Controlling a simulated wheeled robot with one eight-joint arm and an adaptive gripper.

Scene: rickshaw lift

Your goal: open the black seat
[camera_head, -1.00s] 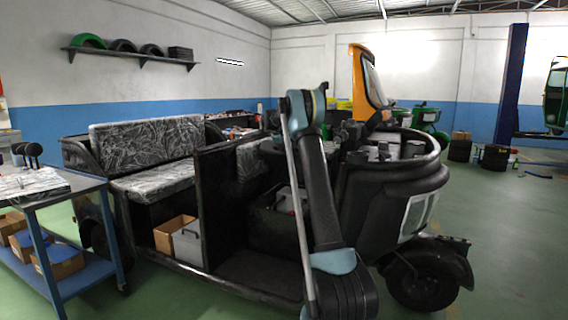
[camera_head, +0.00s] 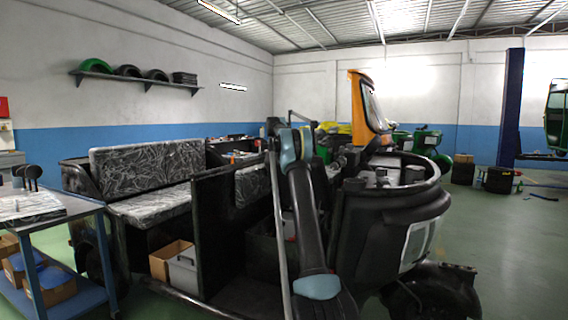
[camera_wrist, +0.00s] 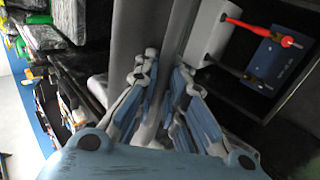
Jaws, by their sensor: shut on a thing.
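My gripper (camera_wrist: 160,105) shows in the wrist view, its blue-and-grey fingers closed around the edge of a dark grey panel, which appears to be the black seat (camera_wrist: 142,35). The panel runs upward in the picture from between the fingers. To its right is a dark open compartment with a blue battery-like box (camera_wrist: 272,62), a red cable clamp (camera_wrist: 262,30) and a dark one. In the head view my arm stands in front of the driver's area of the black rickshaw (camera_head: 385,235). It hides the gripper, and I cannot make out the seat clearly there.
A plastic-covered rear bench (camera_head: 148,158) is at the left of the rickshaw, with a cardboard box (camera_head: 172,262) below. A blue-framed workbench (camera_head: 60,215) stands at the left front. The orange front part (camera_head: 362,105) rises behind my arm. Open green floor lies to the right.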

